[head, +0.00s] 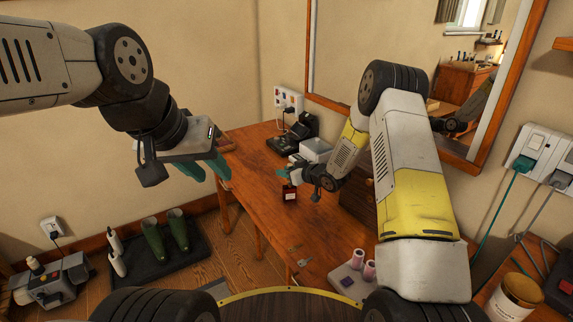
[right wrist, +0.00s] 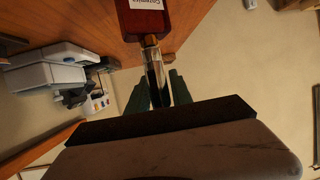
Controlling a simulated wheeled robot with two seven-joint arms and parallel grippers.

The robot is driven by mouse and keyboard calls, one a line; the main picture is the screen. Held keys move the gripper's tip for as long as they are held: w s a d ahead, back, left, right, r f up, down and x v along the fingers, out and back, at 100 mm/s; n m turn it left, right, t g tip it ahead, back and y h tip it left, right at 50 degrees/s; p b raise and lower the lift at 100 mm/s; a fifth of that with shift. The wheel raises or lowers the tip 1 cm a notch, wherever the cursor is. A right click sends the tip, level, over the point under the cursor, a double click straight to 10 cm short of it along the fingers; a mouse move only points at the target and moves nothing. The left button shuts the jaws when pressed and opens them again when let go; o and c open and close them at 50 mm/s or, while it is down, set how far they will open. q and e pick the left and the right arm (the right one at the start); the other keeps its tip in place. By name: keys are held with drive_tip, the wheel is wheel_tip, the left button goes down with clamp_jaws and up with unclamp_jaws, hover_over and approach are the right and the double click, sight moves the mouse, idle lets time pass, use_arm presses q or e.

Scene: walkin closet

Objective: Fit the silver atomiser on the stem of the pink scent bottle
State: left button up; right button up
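My right gripper (head: 284,172) is over the table at a dark red bottle (head: 289,192) with a pale label. In the right wrist view, its green fingers (right wrist: 159,85) close on both sides of a clear tube with a dark core, in line with the neck of the dark red bottle (right wrist: 144,18). Two pink cylinders (head: 369,270) stand on a grey tray at the table's near side; I cannot tell if either is a scent bottle. I cannot make out a silver atomiser. My left gripper (head: 205,168) is open and empty, left of the table.
The wooden table (head: 262,180) has clear room in its middle. Small flat items (head: 303,262) lie near its front edge. A white box (head: 316,150) and a black device (head: 292,135) stand at the back. A mirror (head: 400,40) hangs behind.

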drive_tip(key=shift+o, duration=1.4)
